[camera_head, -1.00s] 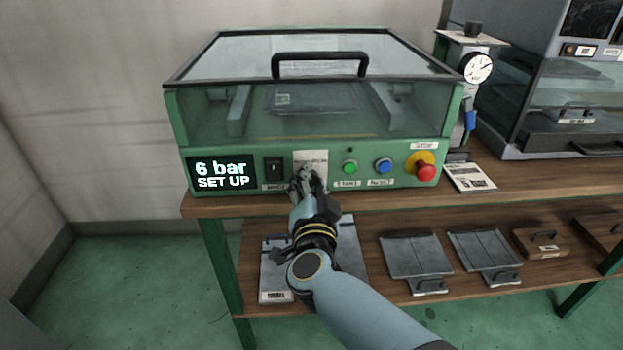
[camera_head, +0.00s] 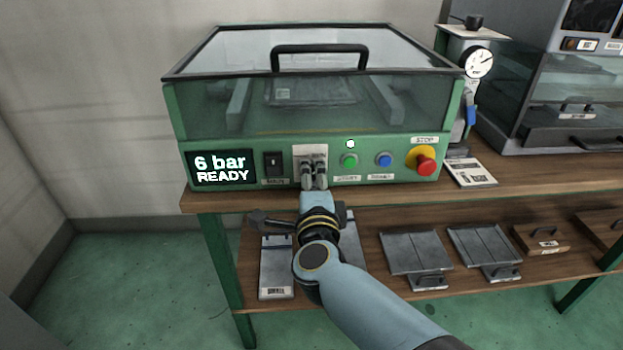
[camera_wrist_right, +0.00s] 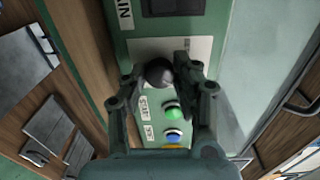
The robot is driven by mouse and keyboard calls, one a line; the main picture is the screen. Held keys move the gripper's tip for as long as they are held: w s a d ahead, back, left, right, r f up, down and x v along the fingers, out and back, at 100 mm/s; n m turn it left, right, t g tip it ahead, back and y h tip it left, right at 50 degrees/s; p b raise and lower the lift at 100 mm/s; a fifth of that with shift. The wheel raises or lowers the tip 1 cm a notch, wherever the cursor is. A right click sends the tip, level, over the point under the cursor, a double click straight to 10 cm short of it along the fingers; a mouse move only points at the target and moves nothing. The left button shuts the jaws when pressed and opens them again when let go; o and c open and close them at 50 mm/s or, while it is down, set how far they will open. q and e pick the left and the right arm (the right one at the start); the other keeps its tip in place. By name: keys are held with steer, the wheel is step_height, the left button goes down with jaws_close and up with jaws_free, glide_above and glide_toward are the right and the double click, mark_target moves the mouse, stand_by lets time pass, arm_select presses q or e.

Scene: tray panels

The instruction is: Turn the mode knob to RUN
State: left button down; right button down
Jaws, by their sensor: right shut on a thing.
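The mode knob (camera_wrist_right: 159,73) is a dark round knob on a pale label plate (camera_head: 311,151) on the green machine's front panel. My right gripper (camera_head: 314,172) is at that plate and shut on the knob, one finger on each side in the right wrist view (camera_wrist_right: 158,80). The fingers hide the knob and most of its markings in the head view. The display (camera_head: 222,167) reads "6 bar" and "READY". A small lamp (camera_head: 350,144) above the green button is lit white. My left gripper is not in view.
Left of the knob is a black rocker switch (camera_head: 273,164). To its right are a green button (camera_head: 349,160), a blue button (camera_head: 384,160) and a red stop button (camera_head: 426,165). The clear lid (camera_head: 300,50) is down. Metal plates (camera_head: 416,258) lie on the lower shelf.

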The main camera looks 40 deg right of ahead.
mark_target(310, 120)
steer(key=shift+f+m, duration=0.1)
steer(key=shift+m, duration=0.5)
steer(key=c, duration=1)
jaws_free()
steer(key=o, duration=0.5)
steer(key=shift+m, duration=0.3)
steer(key=r, duration=0.8)
steer(key=shift+w+d+r, duration=0.15)
steer(key=shift+w+r, duration=0.2)
steer(key=shift+w, duration=0.05)
steer(key=shift+s+a+r, duration=0.15)
steer(key=shift+s+r, duration=0.15)
steer(key=shift+r, duration=0.25)
steer(key=shift+s+a+r, duration=0.15)
steer(key=shift+s+r, duration=0.1)
steer(key=shift+r, duration=0.3)
steer(key=c, duration=0.5)
steer(key=shift+w+d+f, duration=0.2)
steer(key=shift+w+f, duration=0.05)
steer(key=shift+f, duration=0.1)
steer(key=shift+s, duration=0.1)
